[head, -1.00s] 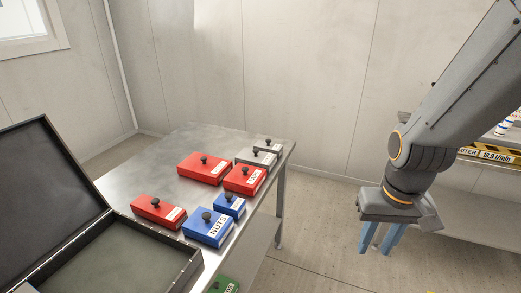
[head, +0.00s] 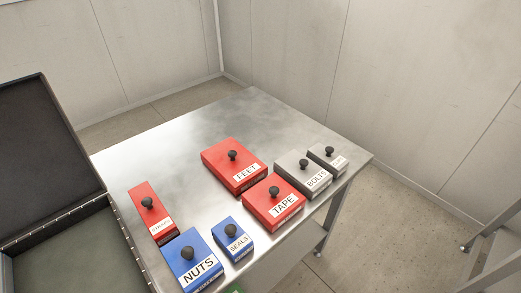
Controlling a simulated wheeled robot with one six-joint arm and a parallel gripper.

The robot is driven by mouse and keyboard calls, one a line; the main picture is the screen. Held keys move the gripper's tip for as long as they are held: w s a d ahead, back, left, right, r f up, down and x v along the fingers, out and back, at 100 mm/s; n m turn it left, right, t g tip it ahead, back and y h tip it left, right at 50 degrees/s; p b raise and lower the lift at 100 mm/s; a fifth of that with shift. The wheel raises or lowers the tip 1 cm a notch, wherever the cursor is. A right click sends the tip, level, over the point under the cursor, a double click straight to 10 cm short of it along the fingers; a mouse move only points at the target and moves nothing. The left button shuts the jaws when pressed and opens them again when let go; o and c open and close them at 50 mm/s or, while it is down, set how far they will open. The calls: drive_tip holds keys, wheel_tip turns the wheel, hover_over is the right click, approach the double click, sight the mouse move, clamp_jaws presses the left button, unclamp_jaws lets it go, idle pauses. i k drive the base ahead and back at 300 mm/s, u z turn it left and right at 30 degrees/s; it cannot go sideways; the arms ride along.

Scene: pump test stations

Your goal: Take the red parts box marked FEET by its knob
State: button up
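The red parts box marked FEET (head: 224,157) lies on the metal table (head: 150,156), behind the other boxes around it. Its black knob (head: 232,155) stands up from the lid and is unobstructed. My gripper is out of the head view now, so its state and its distance from the box do not show.
A red TAPE box (head: 262,199) and a grey BOLTS box (head: 293,164) stand close by. A small grey box (head: 321,153), blue SEALS box (head: 229,240), blue NUTS box (head: 185,250) and narrow red box (head: 145,199) surround them. An open black case (head: 85,255) is at left. The table's far part is bare.

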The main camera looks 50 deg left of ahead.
sight(239, 169)
drive_tip(key=u, duration=0.3)
drive_tip(key=i, duration=0.85)
drive_tip(key=u, duration=1.25)
drive_tip(key=i, duration=0.6)
drive_tip(key=u, duration=0.55)
